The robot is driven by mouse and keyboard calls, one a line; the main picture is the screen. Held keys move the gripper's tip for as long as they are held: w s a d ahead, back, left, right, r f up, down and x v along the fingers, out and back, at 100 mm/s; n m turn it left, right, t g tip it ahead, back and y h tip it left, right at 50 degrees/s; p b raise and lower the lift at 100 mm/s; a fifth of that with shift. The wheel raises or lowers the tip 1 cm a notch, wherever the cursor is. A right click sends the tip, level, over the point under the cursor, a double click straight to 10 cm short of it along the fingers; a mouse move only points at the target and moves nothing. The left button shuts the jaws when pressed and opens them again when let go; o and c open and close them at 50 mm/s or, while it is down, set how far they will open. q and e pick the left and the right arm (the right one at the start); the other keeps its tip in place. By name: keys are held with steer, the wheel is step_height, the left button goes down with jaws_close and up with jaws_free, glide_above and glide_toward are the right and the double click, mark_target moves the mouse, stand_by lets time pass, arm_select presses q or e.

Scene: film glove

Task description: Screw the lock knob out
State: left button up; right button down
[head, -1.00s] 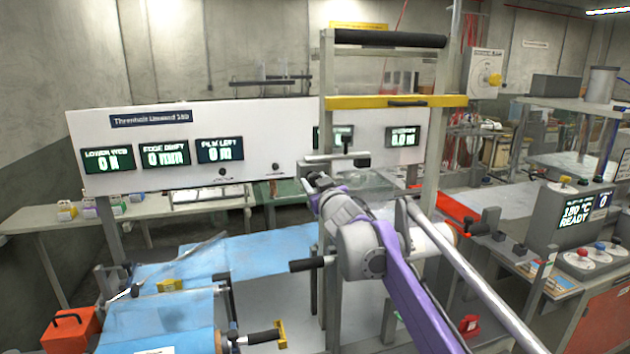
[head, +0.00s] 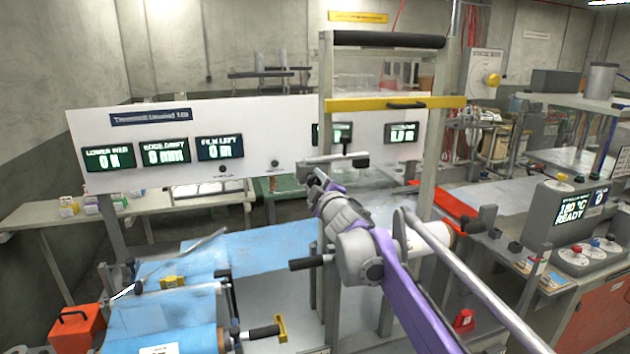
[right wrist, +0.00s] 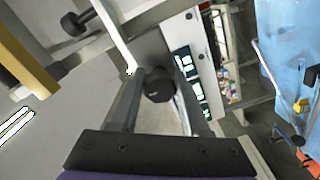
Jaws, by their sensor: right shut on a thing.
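My right gripper (right wrist: 155,95) shows at close range in the right wrist view, its two grey fingers on either side of a dark knob (right wrist: 158,84). It is shut on this knob, which I take to be the lock knob. In the head view my right gripper (head: 314,181) is at the end of the purple arm, in front of the upright metal frame (head: 327,215). It is small there and the knob cannot be made out between the fingers. My left gripper is not in view.
A black-ended handle (head: 308,263) sticks out left below the gripper. A yellow crossbar (head: 395,103) spans the frame above. A white display panel (head: 255,150) stands behind. Blue film (head: 255,250) lies at lower left, and a heated station (head: 572,215) stands at right.

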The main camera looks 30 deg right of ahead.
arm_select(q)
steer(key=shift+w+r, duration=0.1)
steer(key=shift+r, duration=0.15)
arm_select(e)
steer(key=shift+n, duration=0.5)
steer(key=shift+c, duration=1.9)
jaws_free()
steer(key=shift+s, duration=0.1)
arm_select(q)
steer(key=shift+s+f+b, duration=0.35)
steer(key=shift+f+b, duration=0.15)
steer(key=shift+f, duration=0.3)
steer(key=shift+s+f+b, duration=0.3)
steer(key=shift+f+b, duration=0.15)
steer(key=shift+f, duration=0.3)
arm_select(e)
steer(key=v, duration=1)
steer(key=shift+s, duration=0.35)
